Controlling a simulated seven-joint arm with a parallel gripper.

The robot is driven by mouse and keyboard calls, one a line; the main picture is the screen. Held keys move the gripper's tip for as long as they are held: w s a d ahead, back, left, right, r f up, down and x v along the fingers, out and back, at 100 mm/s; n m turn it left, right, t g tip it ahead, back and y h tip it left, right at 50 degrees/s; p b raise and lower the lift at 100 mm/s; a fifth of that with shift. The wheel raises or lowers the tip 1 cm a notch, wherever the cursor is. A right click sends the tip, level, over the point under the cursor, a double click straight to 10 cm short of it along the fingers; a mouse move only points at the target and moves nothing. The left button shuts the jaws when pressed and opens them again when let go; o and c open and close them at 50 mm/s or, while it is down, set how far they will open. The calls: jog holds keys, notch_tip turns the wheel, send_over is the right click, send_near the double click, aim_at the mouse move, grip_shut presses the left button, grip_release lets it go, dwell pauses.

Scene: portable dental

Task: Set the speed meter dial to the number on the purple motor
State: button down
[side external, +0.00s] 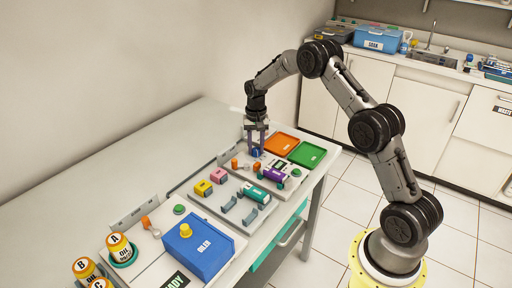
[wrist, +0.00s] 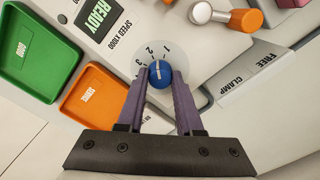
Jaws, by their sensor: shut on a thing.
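The speed dial is a round blue knob (wrist: 160,74) with a white pointer line, on a pale panel marked "SPEED X1000". The numbers 1, 2 and 3 show around its upper left side in the wrist view. The pointer line runs roughly upward, seemingly between 1 and 2. My gripper (wrist: 161,76) is shut on the dial, one purple-grey finger on each side. In the side view my gripper (side external: 256,148) points down over the blue dial (side external: 257,154). The purple motor (side external: 271,175) lies on the panel in front of the dial; its number is too small to read.
An orange tray (side external: 281,143) and a green tray (side external: 307,154) lie right of the dial. A "READY" display (wrist: 97,17), an orange-handled lever (wrist: 245,20) and a "FREE CLAMP" strip (wrist: 252,76) are near. Yellow, pink and green motors (side external: 257,194) and a blue box (side external: 198,250) stand toward the front.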

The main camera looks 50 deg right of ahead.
aim_at(256, 149)
jog(key=n, duration=0.5)
jog(key=shift+n, duration=0.3)
jog(key=n, duration=0.5)
jog(key=shift+n, duration=0.3)
jog(key=c, duration=0.6)
grip_release()
jog(key=shift+o, duration=0.2)
notch_tip(256, 149, up, 14)
